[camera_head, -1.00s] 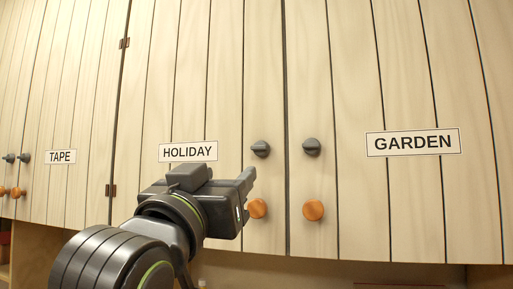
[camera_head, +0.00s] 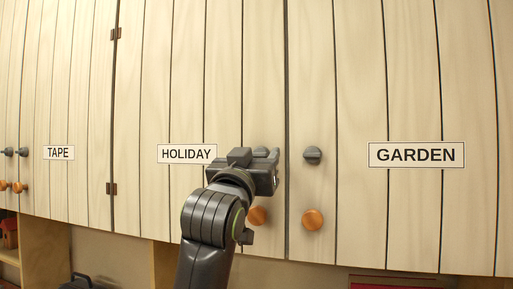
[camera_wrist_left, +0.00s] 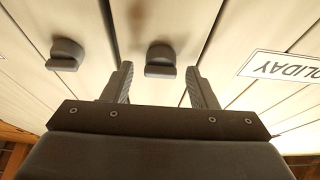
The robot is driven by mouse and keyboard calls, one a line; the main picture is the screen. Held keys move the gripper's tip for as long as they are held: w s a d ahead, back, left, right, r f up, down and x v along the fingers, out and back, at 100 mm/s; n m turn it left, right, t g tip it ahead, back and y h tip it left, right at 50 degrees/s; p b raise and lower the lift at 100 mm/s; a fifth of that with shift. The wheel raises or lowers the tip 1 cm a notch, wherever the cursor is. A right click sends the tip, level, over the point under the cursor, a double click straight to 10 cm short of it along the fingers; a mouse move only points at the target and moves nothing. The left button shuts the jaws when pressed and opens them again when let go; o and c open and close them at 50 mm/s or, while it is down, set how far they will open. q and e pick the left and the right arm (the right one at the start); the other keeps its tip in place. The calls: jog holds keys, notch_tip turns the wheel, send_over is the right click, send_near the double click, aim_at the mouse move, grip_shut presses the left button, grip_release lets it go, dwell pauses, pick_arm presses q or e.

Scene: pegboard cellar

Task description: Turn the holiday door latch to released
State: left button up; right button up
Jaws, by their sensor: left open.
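The holiday door (camera_head: 150,110) is pale wood planks with a HOLIDAY label (camera_head: 187,153). Its grey latch is mostly hidden behind my left gripper (camera_head: 268,162) in the head view. In the left wrist view, which is upside down, the holiday latch (camera_wrist_left: 160,60) is a round grey knob with a raised ridge lying roughly crosswise. My left gripper (camera_wrist_left: 158,78) is open there, with the latch showing between and just beyond its fingertips. I see no clear contact. The right gripper is not in view.
The garden door's grey latch (camera_head: 312,155) is close to the right and also shows in the wrist view (camera_wrist_left: 66,55). Orange knobs (camera_head: 257,216) and (camera_head: 312,219) sit below the latches. The TAPE door (camera_head: 85,100) is further left, with open shelving below the doors.

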pick_arm(q)
jog(key=shift+w, duration=0.1)
jog(key=shift+c, duration=0.4)
jog(key=c, duration=0.9)
